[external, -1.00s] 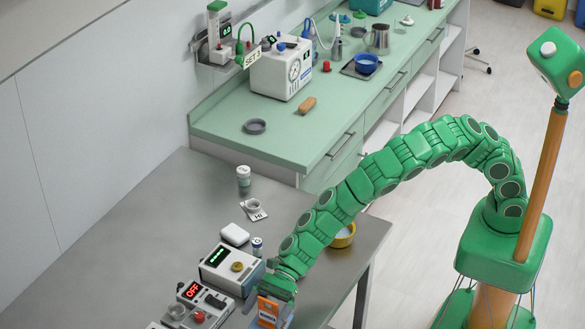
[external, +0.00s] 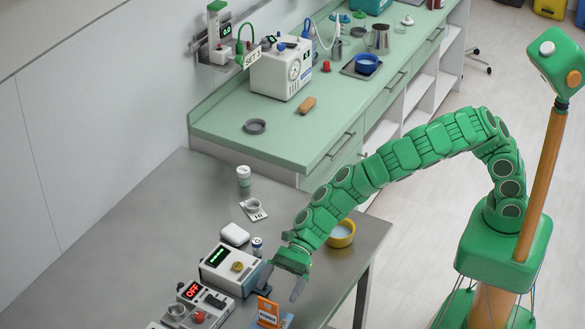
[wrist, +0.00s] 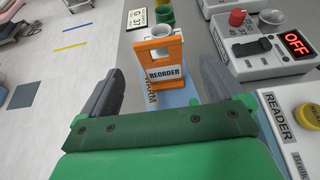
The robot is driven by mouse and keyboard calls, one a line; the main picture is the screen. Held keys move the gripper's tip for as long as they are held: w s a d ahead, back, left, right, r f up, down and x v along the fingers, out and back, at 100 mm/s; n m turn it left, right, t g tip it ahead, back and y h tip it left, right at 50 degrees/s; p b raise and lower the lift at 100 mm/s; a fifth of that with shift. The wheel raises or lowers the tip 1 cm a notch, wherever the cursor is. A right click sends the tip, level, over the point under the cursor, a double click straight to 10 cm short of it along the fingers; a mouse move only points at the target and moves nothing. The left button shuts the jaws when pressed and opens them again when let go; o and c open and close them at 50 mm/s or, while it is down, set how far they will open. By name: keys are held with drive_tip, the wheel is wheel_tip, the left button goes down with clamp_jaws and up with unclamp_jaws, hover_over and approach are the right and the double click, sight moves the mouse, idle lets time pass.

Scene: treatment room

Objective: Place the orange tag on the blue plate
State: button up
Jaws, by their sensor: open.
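The orange tag (external: 268,312), a small upright frame with a white REORDER label, stands at the front of the grey table. It also shows in the wrist view (wrist: 162,55). The blue plate (external: 286,321) lies beneath the tag, and in the wrist view its pale blue surface (wrist: 180,97) shows around the tag's foot, partly hidden by my gripper. The tag appears to rest on the plate. My gripper (external: 282,282) is open and empty, just above and back from the tag. In the wrist view my spread fingers (wrist: 160,85) are on either side, apart from it.
A white READER box (external: 231,268) and a device with a red OFF display (external: 205,302) stand left of my gripper. A yellow-rimmed bowl (external: 341,234) is at the table's right edge. The table's far left part is clear.

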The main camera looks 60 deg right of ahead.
drive_tip(key=shift+v, duration=1.75)
